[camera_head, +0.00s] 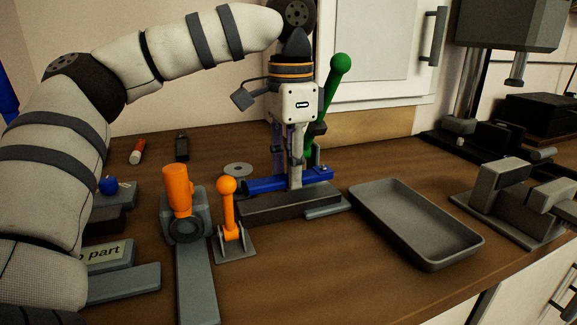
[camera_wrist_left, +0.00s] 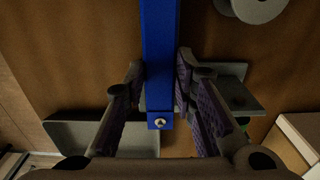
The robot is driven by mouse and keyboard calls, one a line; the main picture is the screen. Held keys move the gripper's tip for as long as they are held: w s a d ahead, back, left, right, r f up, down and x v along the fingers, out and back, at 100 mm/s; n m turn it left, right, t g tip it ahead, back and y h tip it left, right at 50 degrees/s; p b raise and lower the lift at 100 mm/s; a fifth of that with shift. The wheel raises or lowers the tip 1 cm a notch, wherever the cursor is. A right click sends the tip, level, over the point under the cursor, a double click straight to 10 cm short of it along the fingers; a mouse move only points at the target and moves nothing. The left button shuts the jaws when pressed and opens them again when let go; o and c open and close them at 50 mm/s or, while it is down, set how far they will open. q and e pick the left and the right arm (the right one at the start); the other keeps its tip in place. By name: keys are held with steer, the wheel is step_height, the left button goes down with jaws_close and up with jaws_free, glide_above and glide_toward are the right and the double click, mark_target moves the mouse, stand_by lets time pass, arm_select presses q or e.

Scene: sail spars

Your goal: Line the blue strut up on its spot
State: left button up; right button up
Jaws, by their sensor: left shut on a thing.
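The blue strut (camera_head: 262,185) is a long square bar with a small round fastener near its right end. My left gripper (camera_head: 295,178) points down and is shut on the strut towards its right end. The left wrist view shows the strut (camera_wrist_left: 160,45) running between the two fingers (camera_wrist_left: 160,80). A long dark grey block (camera_head: 290,207) lies just below and in front of the strut in the head view. I cannot tell whether the strut touches it. Which place is the strut's spot is not clear. My right gripper is out of view.
A green-knobbed lever (camera_head: 337,75) stands close behind my gripper. Orange clamps (camera_head: 228,210) (camera_head: 177,190) stand at front left. An empty grey tray (camera_head: 458,246) lies to the right, with a grey vise (camera_head: 495,195) beyond. Brown tabletop is clear in front.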

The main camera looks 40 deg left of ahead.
arm_select(q)
steer(key=shift+f, duration=1.3)
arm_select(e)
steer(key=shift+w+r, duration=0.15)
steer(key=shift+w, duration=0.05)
arm_select(q)
steer(key=o, duration=1)
steer(key=shift+c, duration=0.7)
step_height(320, 180, up, 6)
steer(key=shift+r+b, duration=0.25)
steer(key=shift+b, duration=0.2)
steer(key=shift+r, duration=0.25)
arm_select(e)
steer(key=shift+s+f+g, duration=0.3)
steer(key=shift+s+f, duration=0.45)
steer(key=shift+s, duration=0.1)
